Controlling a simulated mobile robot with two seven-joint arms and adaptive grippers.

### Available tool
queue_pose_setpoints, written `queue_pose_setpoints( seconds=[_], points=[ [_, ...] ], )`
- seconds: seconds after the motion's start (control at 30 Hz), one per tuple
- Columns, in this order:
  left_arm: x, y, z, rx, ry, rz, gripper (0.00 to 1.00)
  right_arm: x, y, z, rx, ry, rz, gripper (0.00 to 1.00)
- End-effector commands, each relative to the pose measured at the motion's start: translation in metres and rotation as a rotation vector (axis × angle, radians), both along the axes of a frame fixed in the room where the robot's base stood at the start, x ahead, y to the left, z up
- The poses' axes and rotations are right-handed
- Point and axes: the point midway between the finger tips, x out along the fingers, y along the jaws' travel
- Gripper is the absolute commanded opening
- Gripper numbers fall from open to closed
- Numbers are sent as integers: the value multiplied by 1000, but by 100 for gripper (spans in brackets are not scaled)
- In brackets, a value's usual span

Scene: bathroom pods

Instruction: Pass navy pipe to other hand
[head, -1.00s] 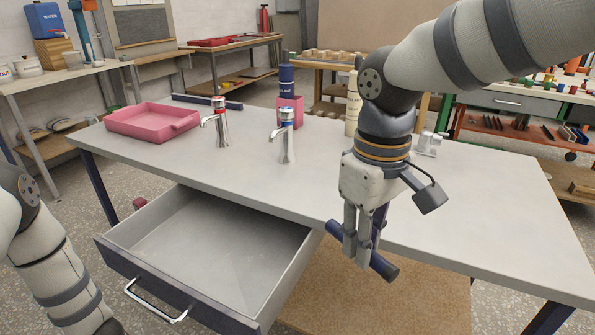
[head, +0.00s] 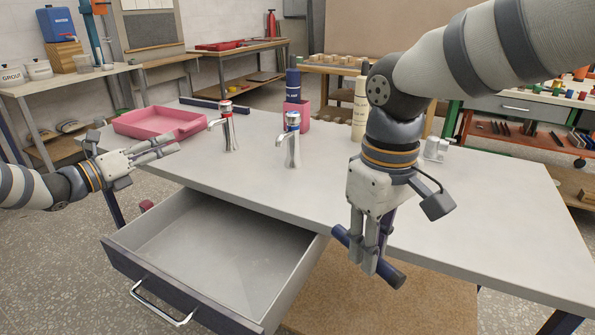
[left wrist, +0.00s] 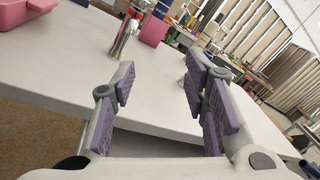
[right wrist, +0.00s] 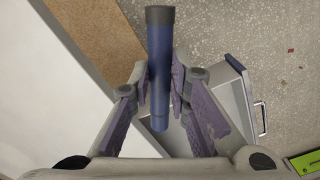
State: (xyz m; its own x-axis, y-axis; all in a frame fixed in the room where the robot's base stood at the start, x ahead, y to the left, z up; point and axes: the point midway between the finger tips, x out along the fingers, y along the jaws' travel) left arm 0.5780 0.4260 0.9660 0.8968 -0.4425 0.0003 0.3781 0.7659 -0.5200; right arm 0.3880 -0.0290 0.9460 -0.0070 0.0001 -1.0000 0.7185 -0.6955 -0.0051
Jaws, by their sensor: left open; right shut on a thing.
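The navy pipe (head: 352,246) is a short dark-blue cylinder with a dark grey end cap. My right gripper (head: 370,257) is shut on it near its middle, over the table's front edge and right of the open drawer. In the right wrist view the pipe (right wrist: 160,70) stands between the purple finger pads, with its dark cap toward the top of the picture.
The grey table (head: 460,205) has an open, empty drawer (head: 215,245) at its front. Two chrome taps (head: 226,130) (head: 291,145), a pink tray (head: 160,123), a pink cup (head: 297,113) holding a blue bottle (head: 292,80), and a cream bottle (head: 360,108) stand on it.

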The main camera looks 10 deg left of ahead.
Motion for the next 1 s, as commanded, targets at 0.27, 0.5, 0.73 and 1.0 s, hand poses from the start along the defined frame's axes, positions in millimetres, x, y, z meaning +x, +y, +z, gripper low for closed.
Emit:
queue_pose_setpoints(
  seconds=[0.27, 0.5, 0.73, 1.0],
  points=[
    [-26, -205, 70, 498, -242, -585, 41, 0, 0, 0, 0, -1, 0, 0],
    [-121, -330, 85, 1153, -611, -1180, 41, 0, 0, 0, 0, -1, 0, 0],
    [-165, -346, 73, 1532, -817, -1492, 41, 0, 0, 0, 0, 0, 0, 0],
    [-165, -375, 30, 1547, -825, -1512, 41, 0, 0, 0, 0, 0, 0, 0]
  ],
)
